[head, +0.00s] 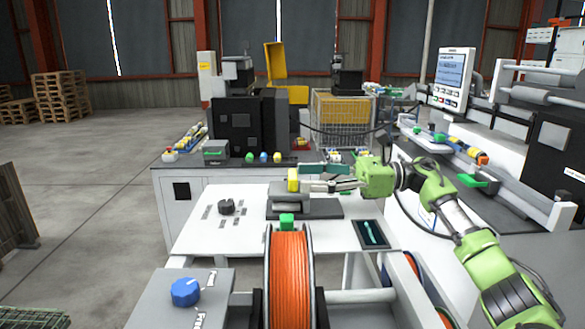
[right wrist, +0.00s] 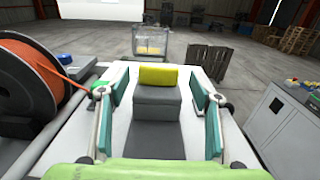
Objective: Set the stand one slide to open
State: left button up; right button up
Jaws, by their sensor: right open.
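A grey slide block with a yellow grip (head: 293,180) sits on a dark grey base (head: 325,210) on the white table. I take it for the stand one slide, though no label on it can be read. My right gripper (head: 318,180) reaches in from the right at the height of the yellow grip. In the right wrist view the yellow grip (right wrist: 158,77) and grey block lie ahead, between the two spread teal finger pads, with a visible gap on each side. The right gripper (right wrist: 158,92) is open and empty. My left gripper is not in view.
An orange cable reel (head: 290,275) with a green block behind it stands in front. A black knob (head: 226,207) and a dark tray (head: 370,234) are on the table. A blue knob (head: 185,291) is on the front left panel. Machines stand behind and right.

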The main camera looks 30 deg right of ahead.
aim_at(293, 173)
jog(key=p+x, duration=0.1)
jog(key=x, duration=0.1)
jog(key=shift+w+a+r, duration=0.1)
jog(key=shift+a+r, duration=0.05)
jog(key=shift+a, duration=0.25)
jog(key=shift+w+a, duration=0.25)
jog(key=shift+a, duration=0.35)
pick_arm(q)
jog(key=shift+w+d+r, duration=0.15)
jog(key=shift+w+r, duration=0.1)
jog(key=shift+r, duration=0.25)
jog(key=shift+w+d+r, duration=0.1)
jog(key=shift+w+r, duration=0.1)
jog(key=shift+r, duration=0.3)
